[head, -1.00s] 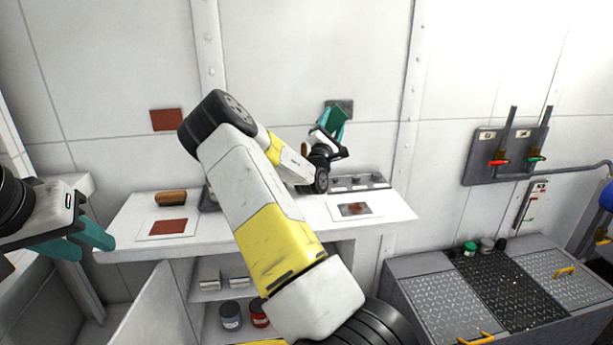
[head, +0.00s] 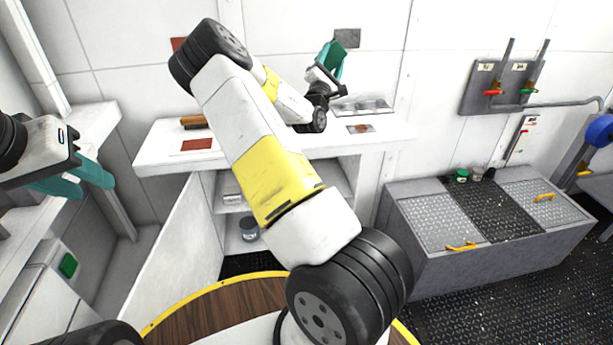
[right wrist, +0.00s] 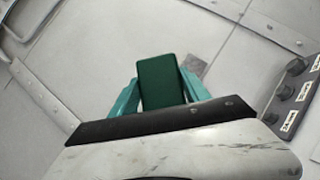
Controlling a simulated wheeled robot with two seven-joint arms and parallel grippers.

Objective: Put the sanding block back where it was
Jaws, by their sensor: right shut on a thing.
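A dark green block (right wrist: 161,82), which fits the sanding block, is held between the teal fingers of my right gripper (right wrist: 155,92). In the head view my right gripper (head: 329,62) is raised above the back of the counter, in front of the wall near a grey patch (head: 347,38). The block is largely merged with the fingers there. A brown block-like item (head: 193,122) lies on the counter at the left, behind a reddish square (head: 197,145). My left gripper (head: 72,180) is open and empty at the far left.
The white counter (head: 160,150) bears a rusty sample (head: 361,129) and a knobbed grey strip (head: 361,108). My right arm hides its middle. A grey chest (head: 430,205) with small jars stands at right; levers (head: 503,75) are on the wall above.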

